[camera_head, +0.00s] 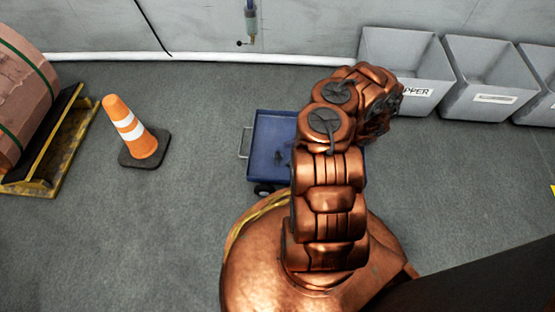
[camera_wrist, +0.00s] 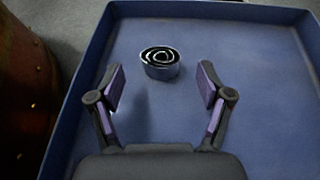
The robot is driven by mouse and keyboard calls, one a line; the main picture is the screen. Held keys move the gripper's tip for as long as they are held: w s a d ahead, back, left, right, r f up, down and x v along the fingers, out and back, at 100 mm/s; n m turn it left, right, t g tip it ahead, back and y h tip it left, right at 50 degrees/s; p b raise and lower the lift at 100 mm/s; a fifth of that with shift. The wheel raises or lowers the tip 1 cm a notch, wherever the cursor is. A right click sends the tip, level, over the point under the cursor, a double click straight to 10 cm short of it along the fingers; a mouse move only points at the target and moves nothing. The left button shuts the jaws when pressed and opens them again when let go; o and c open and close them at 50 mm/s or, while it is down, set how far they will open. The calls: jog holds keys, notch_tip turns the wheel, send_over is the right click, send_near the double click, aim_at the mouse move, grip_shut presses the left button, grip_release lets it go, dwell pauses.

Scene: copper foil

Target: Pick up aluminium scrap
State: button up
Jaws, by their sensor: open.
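In the wrist view a small shiny, silvery coil, which I take as the aluminium scrap (camera_wrist: 160,63), lies on the floor of a blue tray (camera_wrist: 265,110). Dark spiral rings show on its top. My gripper (camera_wrist: 160,85) is open, with its two purple-padded fingers apart and nothing between them. The coil lies just beyond the fingertips, roughly midway between them. In the head view the blue cart (camera_head: 275,125) stands partly behind my copper-coloured arm. My gripper and the coil cannot be made out there.
The tray's raised rim surrounds the coil. An orange cone (camera_head: 131,128) stands left of the cart. A large copper-coloured roll (camera_head: 22,105) rests on a yellow stand (camera_head: 62,150) at far left. Grey bins (camera_head: 490,75) line the wall at right. Grey floor between is clear.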

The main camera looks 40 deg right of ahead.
aim_at(280, 156)
jog(key=shift+b+x, duration=1.65)
jog(key=shift+x, duration=0.95)
jog(key=c, duration=0.9)
